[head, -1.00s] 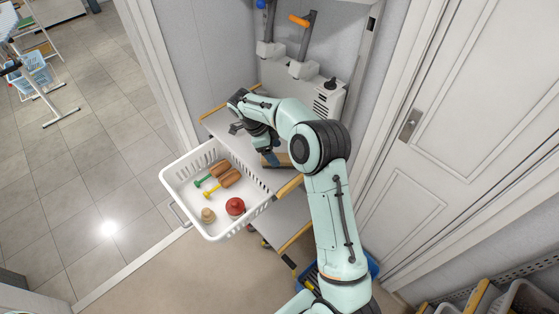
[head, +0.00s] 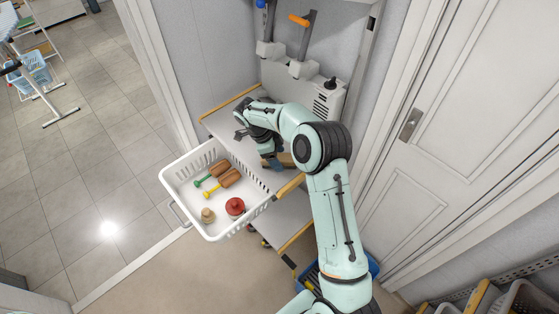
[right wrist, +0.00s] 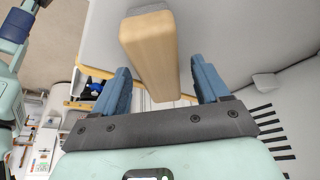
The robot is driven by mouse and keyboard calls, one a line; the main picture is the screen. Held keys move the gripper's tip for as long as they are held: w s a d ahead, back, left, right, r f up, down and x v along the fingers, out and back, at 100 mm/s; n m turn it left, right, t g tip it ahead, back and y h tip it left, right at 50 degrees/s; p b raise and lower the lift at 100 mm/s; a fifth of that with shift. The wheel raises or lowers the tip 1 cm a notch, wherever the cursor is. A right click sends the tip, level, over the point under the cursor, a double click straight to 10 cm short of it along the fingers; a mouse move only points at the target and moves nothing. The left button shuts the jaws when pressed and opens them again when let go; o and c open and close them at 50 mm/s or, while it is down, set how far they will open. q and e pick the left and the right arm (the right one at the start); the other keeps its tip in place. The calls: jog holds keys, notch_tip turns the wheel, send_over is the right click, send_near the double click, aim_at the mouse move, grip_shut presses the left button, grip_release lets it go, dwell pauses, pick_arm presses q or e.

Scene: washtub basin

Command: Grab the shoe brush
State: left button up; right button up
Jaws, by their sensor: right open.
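A wooden block-shaped brush (right wrist: 150,50), which looks like the shoe brush, shows in the right wrist view with a little grey along its far edge. In the head view the brush (head: 286,160) lies on the grey shelf, partly hidden by my right arm. My right gripper (right wrist: 160,78) is open, with one blue finger on each side of the brush; I cannot tell whether either touches it. In the head view my right gripper (head: 271,163) is low over the shelf and mostly covered by the arm. My left gripper is not in view.
A white basket (head: 185,207) left of the gripper holds two brown-and-coloured tools (head: 222,178), a red round item (head: 235,206) and a small tan item (head: 208,215). The shelf (head: 222,122) has yellow edging. A wall and grey-white machine (head: 300,92) stand close behind.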

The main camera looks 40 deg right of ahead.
dwell(0.3)
jog(key=c, duration=1.1)
